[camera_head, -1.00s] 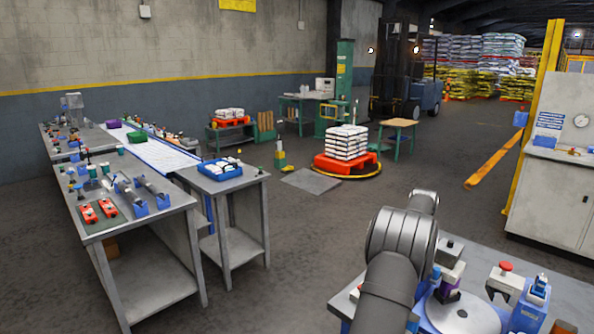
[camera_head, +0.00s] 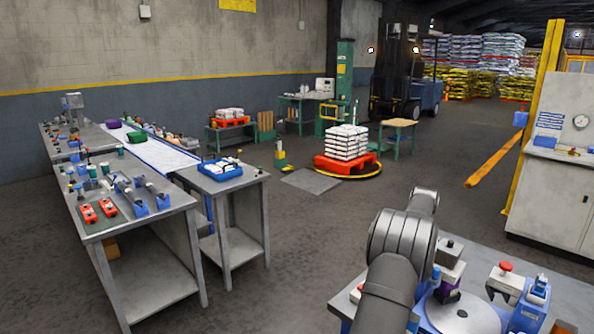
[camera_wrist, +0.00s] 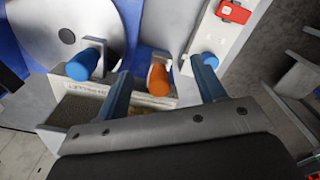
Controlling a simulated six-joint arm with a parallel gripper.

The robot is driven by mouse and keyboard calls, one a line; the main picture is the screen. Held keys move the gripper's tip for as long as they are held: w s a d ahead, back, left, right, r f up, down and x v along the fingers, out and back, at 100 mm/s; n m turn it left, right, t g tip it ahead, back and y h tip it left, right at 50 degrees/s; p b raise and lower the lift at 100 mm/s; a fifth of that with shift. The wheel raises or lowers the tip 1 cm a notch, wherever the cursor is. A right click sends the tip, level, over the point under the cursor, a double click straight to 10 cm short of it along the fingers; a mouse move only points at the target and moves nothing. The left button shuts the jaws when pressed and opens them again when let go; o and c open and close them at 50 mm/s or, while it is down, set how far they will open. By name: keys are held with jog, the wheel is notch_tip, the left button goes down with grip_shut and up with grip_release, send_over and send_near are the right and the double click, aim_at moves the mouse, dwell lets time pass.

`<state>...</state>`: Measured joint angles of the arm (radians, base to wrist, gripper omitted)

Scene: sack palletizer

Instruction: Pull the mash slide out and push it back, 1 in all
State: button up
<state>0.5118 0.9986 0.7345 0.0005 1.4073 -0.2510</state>
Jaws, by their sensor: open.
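In the wrist view my gripper (camera_wrist: 160,68) is open, its two blue fingers standing apart. An orange knob (camera_wrist: 160,80) lies between the fingers, and I see no clear contact with either. A blue knob (camera_wrist: 82,65) stands left of the left finger, and another blue knob (camera_wrist: 210,60) is by the right fingertip. Below the left blue knob is a pale front with a small upside-down label (camera_wrist: 88,87) and a box of grainy material (camera_wrist: 72,108). I cannot tell which knob belongs to the mash slide. In the head view my arm hides the gripper.
A grey disc (camera_wrist: 62,30) lies beside the knobs; the head view shows a disc (camera_head: 462,315) on the near bench. A red-buttoned box (camera_head: 505,280) and a blue fixture (camera_head: 537,300) stand to its right. Open floor separates this bench from the left workbench (camera_head: 150,215).

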jog(key=shift+r, duration=0.2)
jog(key=shift+r, duration=3.85)
jog(key=shift+f, duration=0.1)
jog(key=shift+f, duration=2.95)
